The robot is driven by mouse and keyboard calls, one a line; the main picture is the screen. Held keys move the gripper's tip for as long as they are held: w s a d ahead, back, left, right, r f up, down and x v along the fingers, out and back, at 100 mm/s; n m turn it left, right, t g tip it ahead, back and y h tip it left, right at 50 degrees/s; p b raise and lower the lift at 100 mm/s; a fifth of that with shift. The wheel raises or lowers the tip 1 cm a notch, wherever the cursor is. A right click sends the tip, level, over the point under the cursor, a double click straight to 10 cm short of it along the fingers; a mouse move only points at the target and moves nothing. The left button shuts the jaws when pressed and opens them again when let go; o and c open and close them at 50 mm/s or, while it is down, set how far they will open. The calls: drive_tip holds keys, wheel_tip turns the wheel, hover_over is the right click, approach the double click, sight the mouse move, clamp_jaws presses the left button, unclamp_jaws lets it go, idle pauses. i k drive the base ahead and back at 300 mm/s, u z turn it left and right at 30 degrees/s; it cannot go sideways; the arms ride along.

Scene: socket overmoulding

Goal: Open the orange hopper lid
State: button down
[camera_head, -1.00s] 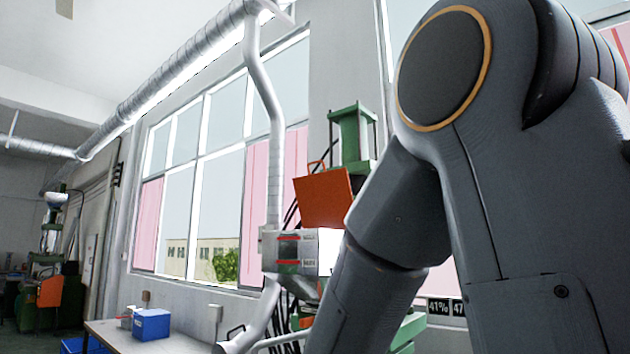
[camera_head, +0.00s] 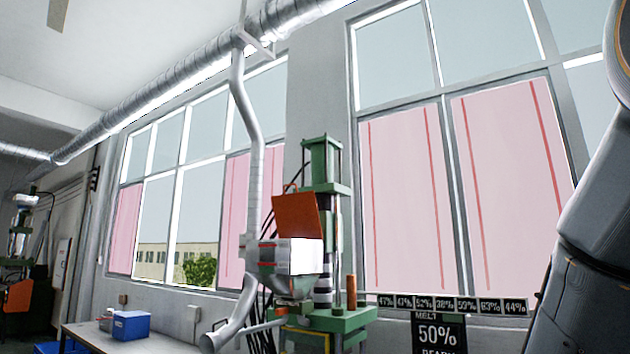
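The orange hopper lid (camera_head: 296,216) stands tilted up above the metal hopper (camera_head: 272,262), with its broad face showing and a thin handle loop at its top edge. The hopper's right side looks bright white. It hangs in front of a green moulding machine (camera_head: 322,160). My gripper is out of view; only part of my arm shows at the right edge, well apart from the lid.
A silver pipe (camera_head: 257,170) runs down beside the hopper. A display (camera_head: 438,333) reading 50% stands at the lower right. A blue box (camera_head: 131,325) sits on a table at lower left. Open space lies between the hopper and my arm.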

sight(297, 215)
drive_tip(key=u, duration=0.55)
drive_tip(key=i, duration=0.5)
drive_tip(key=u, duration=0.75)
drive_tip(key=i, duration=1.25)
drive_tip(key=z, duration=0.5)
